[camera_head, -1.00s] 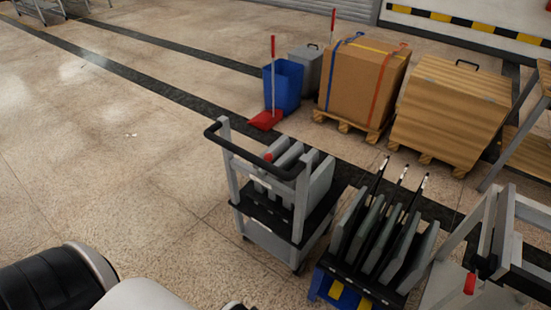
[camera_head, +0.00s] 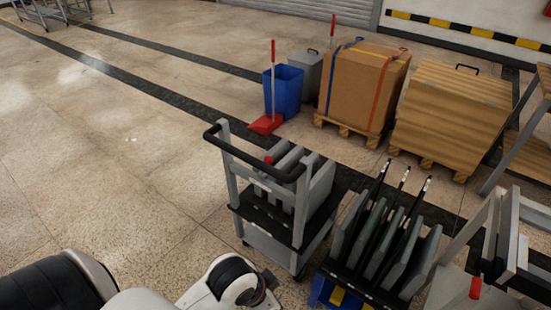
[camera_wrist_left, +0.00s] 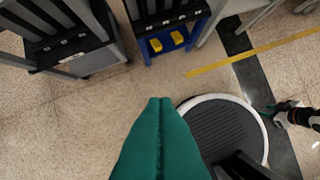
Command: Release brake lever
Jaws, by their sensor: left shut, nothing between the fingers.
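No part is clearly recognisable as the brake lever. A red knob (camera_head: 268,160) shows on the grey handled cart (camera_head: 270,243), behind its black push bar, and a red grip (camera_head: 475,288) hangs on the grey frame at the right. My left gripper (camera_wrist_left: 160,102) has teal fingers pressed together, empty, above the floor in the left wrist view. The cart's lower part (camera_wrist_left: 85,62) is at upper left there, apart from the fingers. In the head view only my left arm's links show, not its gripper. My right gripper (camera_wrist_left: 272,108) is small at the right edge of the wrist view.
A blue-based rack (camera_head: 320,288) with upright grey panels stands close to the cart's right. Behind are a blue bin (camera_head: 284,92), a strapped carton (camera_head: 362,88) and a wooden crate (camera_head: 452,115) on pallets. The floor (camera_head: 110,170) left of the cart is open.

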